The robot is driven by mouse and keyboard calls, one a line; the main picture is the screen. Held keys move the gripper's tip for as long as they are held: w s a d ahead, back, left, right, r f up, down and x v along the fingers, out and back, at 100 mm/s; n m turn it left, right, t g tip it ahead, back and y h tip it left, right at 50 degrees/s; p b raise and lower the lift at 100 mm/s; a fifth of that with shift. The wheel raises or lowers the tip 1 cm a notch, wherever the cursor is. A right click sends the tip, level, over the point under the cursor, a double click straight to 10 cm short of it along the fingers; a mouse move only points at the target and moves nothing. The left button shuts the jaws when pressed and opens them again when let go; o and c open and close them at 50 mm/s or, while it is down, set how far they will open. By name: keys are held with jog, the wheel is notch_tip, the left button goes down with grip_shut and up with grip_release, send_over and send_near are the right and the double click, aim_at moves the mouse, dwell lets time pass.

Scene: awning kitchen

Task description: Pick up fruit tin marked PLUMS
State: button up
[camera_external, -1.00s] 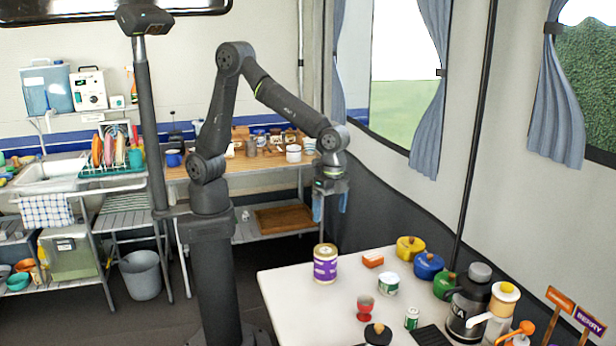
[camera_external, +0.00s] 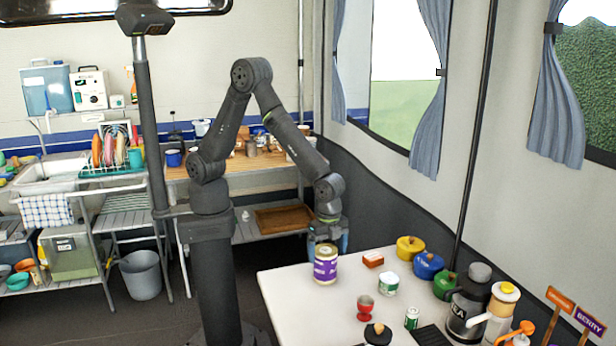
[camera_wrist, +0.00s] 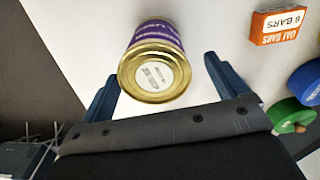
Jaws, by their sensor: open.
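A tin with a purple label and gold rims (camera_external: 325,268) stands upright near the table's far left corner. I cannot read its label for certain. In the wrist view the tin (camera_wrist: 156,74) shows its gold-rimmed lid with a pale round sticker, set between my blue fingers.
Yellow, blue and green pots (camera_external: 428,265) line the back. The table's left edge is near the tin.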

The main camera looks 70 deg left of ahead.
jog(key=f, duration=0.5)
jog(key=shift+s+a, duration=0.25)
jog(key=shift+c, duration=0.2)
jog(key=c, duration=1.4)
jog(key=shift+o, duration=0.2)
